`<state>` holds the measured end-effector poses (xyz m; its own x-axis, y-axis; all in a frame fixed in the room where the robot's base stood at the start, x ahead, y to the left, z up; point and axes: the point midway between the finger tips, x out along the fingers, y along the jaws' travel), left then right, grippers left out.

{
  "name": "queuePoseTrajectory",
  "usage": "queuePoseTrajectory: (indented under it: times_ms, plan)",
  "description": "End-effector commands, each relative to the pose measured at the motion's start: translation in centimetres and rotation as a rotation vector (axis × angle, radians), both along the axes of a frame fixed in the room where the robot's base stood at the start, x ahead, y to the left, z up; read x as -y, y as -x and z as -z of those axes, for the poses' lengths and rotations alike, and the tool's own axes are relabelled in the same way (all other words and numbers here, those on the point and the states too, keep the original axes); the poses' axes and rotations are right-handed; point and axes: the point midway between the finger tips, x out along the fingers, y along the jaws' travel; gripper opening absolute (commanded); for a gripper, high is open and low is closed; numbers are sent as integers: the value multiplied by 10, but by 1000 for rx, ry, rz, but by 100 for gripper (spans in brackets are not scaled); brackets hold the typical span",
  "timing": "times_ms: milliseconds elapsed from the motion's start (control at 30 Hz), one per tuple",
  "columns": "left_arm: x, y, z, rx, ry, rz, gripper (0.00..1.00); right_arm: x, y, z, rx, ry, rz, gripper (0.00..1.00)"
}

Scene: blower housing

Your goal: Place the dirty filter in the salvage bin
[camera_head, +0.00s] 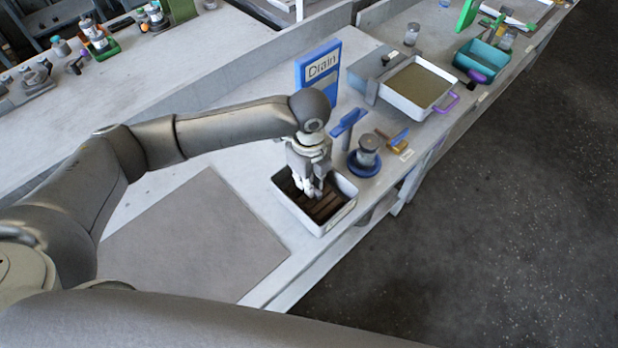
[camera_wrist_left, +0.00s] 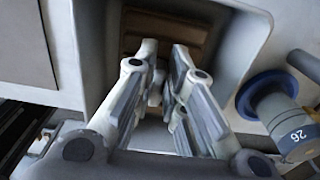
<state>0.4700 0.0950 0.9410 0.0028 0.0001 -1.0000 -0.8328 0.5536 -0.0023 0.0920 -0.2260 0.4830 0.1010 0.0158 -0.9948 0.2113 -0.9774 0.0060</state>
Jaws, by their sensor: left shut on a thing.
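My left gripper (camera_head: 313,188) reaches down into a small white open bin (camera_head: 283,196) near the table's front edge. A brown ribbed thing, which looks like the dirty filter (camera_head: 323,209), lies inside the walls of this bin. In the left wrist view the gripper's fingers (camera_wrist_left: 163,95) are in the bin, with the brown ribbed filter (camera_wrist_left: 168,32) beyond them. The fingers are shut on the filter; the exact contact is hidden. I cannot read any label marking the white bin (camera_wrist_left: 245,50) as the salvage bin. My right gripper is out of view.
A grey mat (camera_head: 195,240) lies left of the bin. A blue "Drain" sign (camera_head: 318,70) stands behind. A jar on a blue base (camera_head: 366,155) is close on the right. Farther right are a tray with murky contents (camera_head: 418,85) and a teal bin (camera_head: 482,58).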

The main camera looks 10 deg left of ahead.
Motion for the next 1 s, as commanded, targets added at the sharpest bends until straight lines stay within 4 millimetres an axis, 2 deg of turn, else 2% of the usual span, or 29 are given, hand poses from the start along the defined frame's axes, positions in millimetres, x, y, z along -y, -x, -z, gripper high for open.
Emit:
queuePoseTrajectory:
  times_ms: [167,200,367,767,867,1000]
  plan:
    - [0,0,2,-1,-1,-1,0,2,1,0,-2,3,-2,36]
    - [0,0,2,0,0,0,14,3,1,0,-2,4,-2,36]
    - [0,0,2,0,0,0,34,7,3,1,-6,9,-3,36]
    - [0,0,-5,1,2,0,34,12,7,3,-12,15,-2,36]
    - [0,-1,-19,4,3,-1,34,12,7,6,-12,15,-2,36]
    - [1,-1,-48,4,3,1,34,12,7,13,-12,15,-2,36]
